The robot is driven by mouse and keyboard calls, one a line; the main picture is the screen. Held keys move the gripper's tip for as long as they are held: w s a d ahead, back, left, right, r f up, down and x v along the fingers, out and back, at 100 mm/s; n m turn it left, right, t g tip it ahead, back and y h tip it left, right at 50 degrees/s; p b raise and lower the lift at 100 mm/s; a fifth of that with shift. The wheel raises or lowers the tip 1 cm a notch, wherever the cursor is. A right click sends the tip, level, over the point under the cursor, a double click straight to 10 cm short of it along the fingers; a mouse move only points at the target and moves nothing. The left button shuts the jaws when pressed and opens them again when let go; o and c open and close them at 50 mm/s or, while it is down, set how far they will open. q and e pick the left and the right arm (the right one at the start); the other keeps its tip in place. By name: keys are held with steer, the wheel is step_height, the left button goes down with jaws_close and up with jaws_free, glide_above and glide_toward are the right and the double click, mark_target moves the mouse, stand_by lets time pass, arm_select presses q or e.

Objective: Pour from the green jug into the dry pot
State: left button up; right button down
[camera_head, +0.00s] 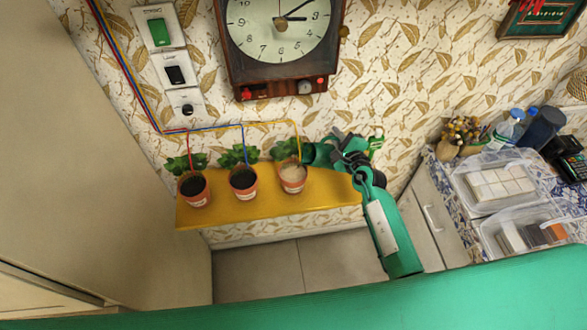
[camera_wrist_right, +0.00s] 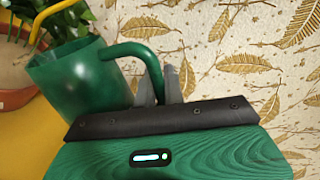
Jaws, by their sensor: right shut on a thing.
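The dry pot (camera_head: 293,179) is the right-hand terracotta pot on the yellow shelf, with pale soil and a yellow wire running down to it. The green jug (camera_head: 311,153) is just right of and behind this pot, beside its plant. In the right wrist view the jug (camera_wrist_right: 80,85) is large, and its curved handle (camera_wrist_right: 142,52) runs to between the grey fingers. My right gripper (camera_head: 336,145) is shut on the jug. I cannot tell how far the jug is tilted or whether anything flows. My left gripper is not in view.
Two pots with dark soil, one with a red wire (camera_head: 194,188) and one with a blue wire (camera_head: 243,181), stand left on the shelf (camera_head: 333,190). A wall clock (camera_head: 281,40) hangs above. A counter with clear boxes (camera_head: 493,184) is at the right.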

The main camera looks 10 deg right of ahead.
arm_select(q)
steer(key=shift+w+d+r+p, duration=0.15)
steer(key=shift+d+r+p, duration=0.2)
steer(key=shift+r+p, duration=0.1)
arm_select(e)
steer(key=shift+a+r, duration=0.15)
steer(key=shift+r, duration=0.2)
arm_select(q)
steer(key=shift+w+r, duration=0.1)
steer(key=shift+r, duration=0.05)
arm_select(e)
steer(key=shift+r+n, duration=0.1)
steer(key=shift+n, duration=0.2)
arm_select(q)
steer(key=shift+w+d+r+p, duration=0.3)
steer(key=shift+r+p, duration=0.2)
steer(key=shift+p, duration=0.15)
arm_select(e)
steer(key=shift+a+r+n, duration=0.25)
steer(key=shift+a+n, duration=0.05)
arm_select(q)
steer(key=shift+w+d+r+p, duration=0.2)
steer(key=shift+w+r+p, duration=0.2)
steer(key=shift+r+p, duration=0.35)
arm_select(e)
steer(key=shift+s+a+r+n+h, duration=0.1)
steer(key=shift+a+r+n+h, duration=0.2)
steer(key=shift+a+r+n, duration=0.1)
steer(key=shift+d, duration=0.1)
